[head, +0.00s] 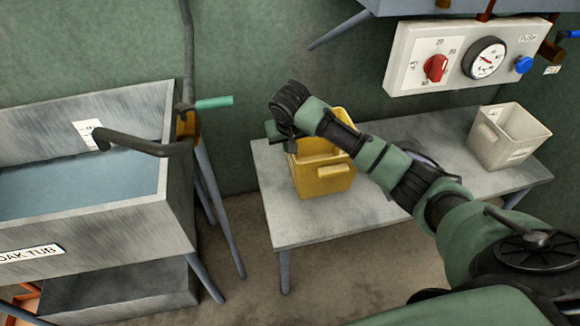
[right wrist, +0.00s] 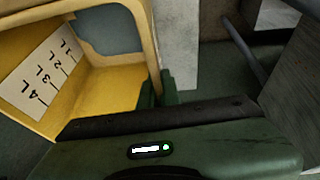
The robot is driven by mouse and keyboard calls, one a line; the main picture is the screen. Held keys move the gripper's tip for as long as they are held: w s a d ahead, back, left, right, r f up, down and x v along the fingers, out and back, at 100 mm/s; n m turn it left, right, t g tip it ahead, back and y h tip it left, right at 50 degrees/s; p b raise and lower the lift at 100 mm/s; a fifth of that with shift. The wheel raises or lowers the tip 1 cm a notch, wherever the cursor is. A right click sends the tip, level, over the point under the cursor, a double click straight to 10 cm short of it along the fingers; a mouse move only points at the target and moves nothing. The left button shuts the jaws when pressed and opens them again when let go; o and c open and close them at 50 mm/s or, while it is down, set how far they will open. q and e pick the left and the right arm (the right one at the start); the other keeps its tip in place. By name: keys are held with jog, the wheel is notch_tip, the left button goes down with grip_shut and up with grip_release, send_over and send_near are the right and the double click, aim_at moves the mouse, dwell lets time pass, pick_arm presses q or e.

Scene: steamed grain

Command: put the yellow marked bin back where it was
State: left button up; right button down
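The yellow bin (head: 323,180) is at the left part of the grey table (head: 300,228), upright and open at the top. It appears to rest on the tabletop. My right arm reaches over it from the right, and my right gripper (head: 280,138) is at the bin's left side. In the right wrist view the bin (right wrist: 105,90) shows a white label with litre marks inside. The right gripper's fingertips (right wrist: 159,88) are on both sides of the bin's wall, closed on it. Part of the bin is hidden behind my arm. My left gripper is not in view.
A pale bin (head: 508,140) stands at the table's right end. A control box (head: 465,55) with a red knob and dial hangs above. A metal soak tub (head: 110,235) with water, a spout (head: 150,146) and a green-handled tap (head: 214,102) is at left. The table's front left is clear.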

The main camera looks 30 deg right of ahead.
notch_tip(320, 180, down, 9)
jog(key=shift+r, duration=0.15)
dwell(0.4)
jog(key=c, duration=1.6)
grip_release()
jog(key=shift+c, duration=0.2)
jog(key=v, duration=1.2)
jog(key=shift+p, duration=0.4)
jog(key=shift+a, duration=0.1)
